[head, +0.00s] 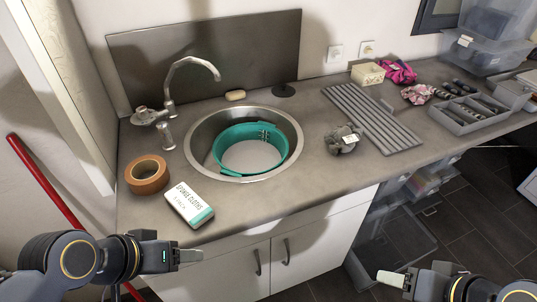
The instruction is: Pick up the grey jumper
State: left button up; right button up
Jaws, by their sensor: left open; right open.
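A small crumpled grey bundle with a white patch (343,139) lies on the counter, right of the sink and by the left edge of the ribbed grey mat. It is the only thing that looks like the grey jumper, but it is too small to be sure. My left gripper (190,257) is at the lower left, in front of the cabinet doors, open and empty. My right gripper (391,279) is at the lower right, in front of the counter, open and empty. Both are well apart from the grey bundle.
The sink (200,150) holds a teal round tub (222,164). Brown tape (147,175) and a sponge cloths pack (189,204) lie left. The ribbed mat (372,118), a pink cloth (397,72), a patterned cloth (418,94) and a grey tray (470,123) are right. Counter in front of the bundle is clear.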

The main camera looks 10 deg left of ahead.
aim_at(343, 139)
jog(key=i+l, duration=0.4)
jog(key=i+l+u, duration=0.1)
jog(key=i+l, duration=0.3)
jog(key=l, duration=0.2)
jog(key=l+u, duration=0.1)
jog(key=u, duration=1.35)
jog(key=i+l, duration=0.05)
